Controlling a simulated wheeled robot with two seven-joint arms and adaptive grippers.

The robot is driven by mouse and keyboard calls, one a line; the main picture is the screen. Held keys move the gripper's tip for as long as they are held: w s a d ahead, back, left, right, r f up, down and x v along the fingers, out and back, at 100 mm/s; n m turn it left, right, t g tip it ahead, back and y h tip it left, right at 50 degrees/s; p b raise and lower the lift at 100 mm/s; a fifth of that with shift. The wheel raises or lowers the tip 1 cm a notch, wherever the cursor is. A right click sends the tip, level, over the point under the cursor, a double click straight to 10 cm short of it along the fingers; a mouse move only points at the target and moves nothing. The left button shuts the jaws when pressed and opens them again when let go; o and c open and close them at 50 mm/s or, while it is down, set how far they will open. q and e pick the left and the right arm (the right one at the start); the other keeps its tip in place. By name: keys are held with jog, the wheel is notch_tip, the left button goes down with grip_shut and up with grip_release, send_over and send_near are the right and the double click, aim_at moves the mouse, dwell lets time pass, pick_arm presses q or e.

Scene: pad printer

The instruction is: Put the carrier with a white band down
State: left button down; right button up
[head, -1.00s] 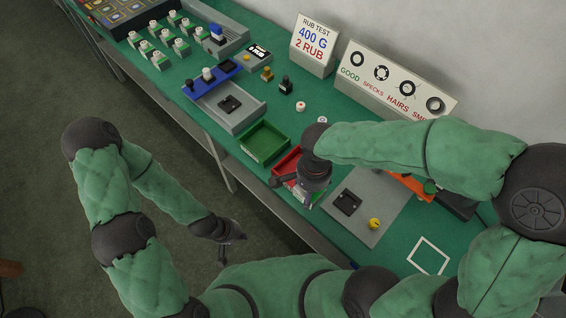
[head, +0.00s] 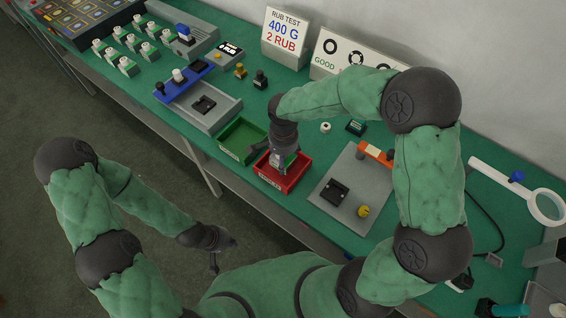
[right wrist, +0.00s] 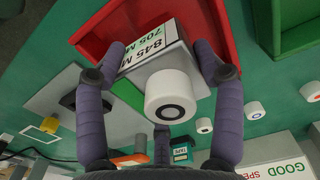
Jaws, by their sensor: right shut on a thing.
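My right gripper (head: 283,166) is shut on a grey carrier (right wrist: 165,72) over the red tray (head: 272,180). In the right wrist view the carrier sits between the two fingers. It has a white cylinder with a dark ring on its end and a label, part white and part green, with printed numbers. The red tray also shows behind it in that view (right wrist: 115,28). Whether the carrier touches the tray floor I cannot tell. My left gripper (head: 224,254) is open and empty, off the bench on the near side.
A green tray (head: 228,149) adjoins the red tray on the left. A grey plate (head: 352,178) with a black fixture (head: 335,192) and a yellow knob (head: 363,211) lies to the right. Signs (head: 286,37) line the wall side.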

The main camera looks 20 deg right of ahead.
jog(key=shift+w+f, duration=0.2)
jog(key=shift+f, duration=0.25)
jog(key=shift+f+b, duration=0.65)
jog(key=shift+f, duration=0.6)
jog(key=shift+f, duration=0.2)
jog(key=o, duration=0.9)
